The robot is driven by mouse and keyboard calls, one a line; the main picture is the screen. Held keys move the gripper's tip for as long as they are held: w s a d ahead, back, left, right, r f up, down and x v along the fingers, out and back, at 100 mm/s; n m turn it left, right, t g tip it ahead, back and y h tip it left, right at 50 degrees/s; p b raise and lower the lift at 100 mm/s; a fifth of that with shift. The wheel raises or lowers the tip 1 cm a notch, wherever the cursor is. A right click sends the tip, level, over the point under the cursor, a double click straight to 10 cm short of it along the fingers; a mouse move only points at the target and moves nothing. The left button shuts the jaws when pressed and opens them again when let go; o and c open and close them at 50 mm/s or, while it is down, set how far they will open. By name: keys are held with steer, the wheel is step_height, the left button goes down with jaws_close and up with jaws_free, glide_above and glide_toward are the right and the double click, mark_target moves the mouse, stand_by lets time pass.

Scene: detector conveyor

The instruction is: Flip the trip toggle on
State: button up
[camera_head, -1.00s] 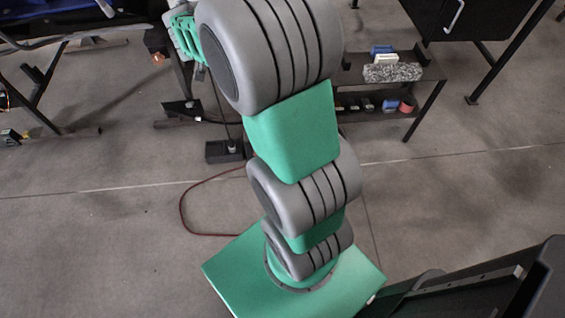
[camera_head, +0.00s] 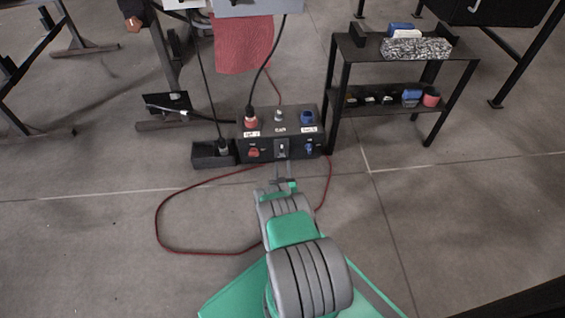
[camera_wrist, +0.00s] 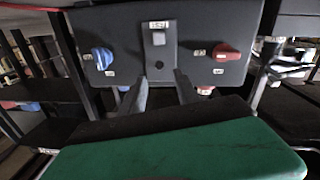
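A black control box (camera_head: 268,123) stands on the floor ahead. Its front face also fills the upper wrist view (camera_wrist: 120,30). The trip toggle, a small light-grey lever (camera_wrist: 158,39), sits on a dark plate in the middle of that face, between a blue knob (camera_wrist: 103,58) and a red knob (camera_wrist: 225,52). The toggle shows small in the head view (camera_head: 282,147); I cannot tell which way it is set. My gripper (camera_wrist: 160,76) is open and empty, its two fingers apart, pointing at the plate and short of the toggle in the picture. In the head view my gripper (camera_head: 283,174) is just before the box.
A red plug (camera_head: 251,122) and a blue socket (camera_head: 307,117) are on the box top. A small black bin (camera_head: 207,153) stands left of it. A dark shelf (camera_head: 345,75) stands close on the right. A red cable (camera_head: 160,225) loops on the floor around my arm.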

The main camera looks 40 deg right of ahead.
mark_target(282, 152)
steer(key=b+x, duration=0.5)
steer(key=x, duration=0.2)
steer(key=shift+w+d, duration=0.2)
steer(key=shift+c, duration=0.5)
jaws_close()
